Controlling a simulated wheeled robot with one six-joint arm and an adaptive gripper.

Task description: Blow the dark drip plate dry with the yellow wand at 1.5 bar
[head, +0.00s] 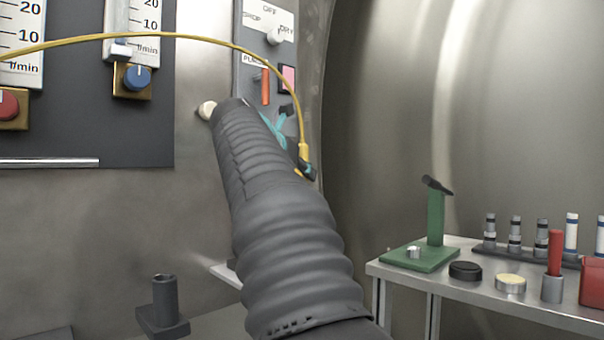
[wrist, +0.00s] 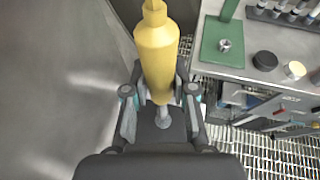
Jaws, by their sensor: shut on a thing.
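The yellow wand (wrist: 158,50) stands between the fingers of my gripper (wrist: 160,92) in the wrist view, and the gripper is shut on it. In the head view a small part of the wand (head: 303,152) shows beyond my dark ribbed arm, with a teal bit of my gripper (head: 276,127) beside it. A thin yellow hose (head: 200,38) arcs from the wand to the left edge. I cannot pick out the dark drip plate in either view. No 1.5 bar reading is legible.
A wall panel (head: 254,50) with a DROP/OFF/DRY selector (head: 273,37) is behind my gripper. Flowmeters with a red knob (head: 8,106) and a blue knob (head: 137,77) are at left. The bench (head: 385,268) at right holds a green stand (head: 436,218), a black disc (head: 465,270) and several vials.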

